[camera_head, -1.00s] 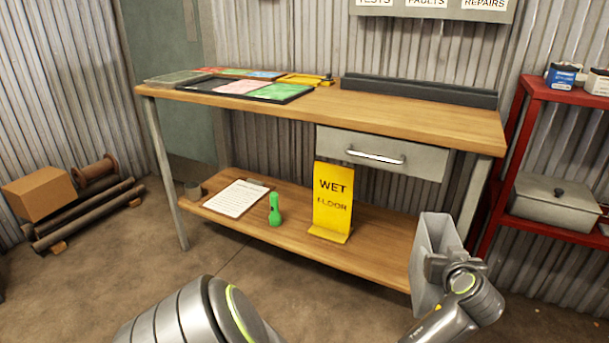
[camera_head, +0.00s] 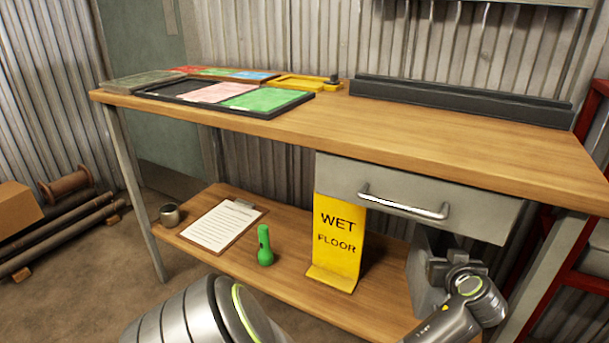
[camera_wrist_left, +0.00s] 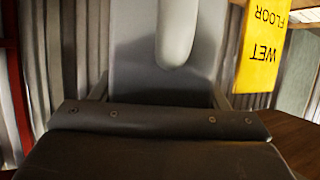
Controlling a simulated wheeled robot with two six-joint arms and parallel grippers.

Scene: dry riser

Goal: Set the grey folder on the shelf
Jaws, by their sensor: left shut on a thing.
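The grey folder (camera_head: 421,256), an upright box-like file, is at the right end of the bench's wooden lower shelf (camera_head: 383,288), below the drawer. My left gripper (camera_head: 455,268) is shut on it from the near side and hides part of it. I cannot tell whether its base touches the shelf. In the left wrist view the folder (camera_wrist_left: 130,60) stands as a grey panel in front of the dark gripper parts, with a pale rounded shape over it. My right gripper is not in view.
A yellow wet floor sign (camera_head: 338,240) stands on the shelf just left of the folder. Left of it are a green torch (camera_head: 265,246), a clipboard (camera_head: 222,226) and a metal cup (camera_head: 170,214). The drawer (camera_head: 420,195) hangs above. A red rack (camera_head: 590,270) stands at right.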

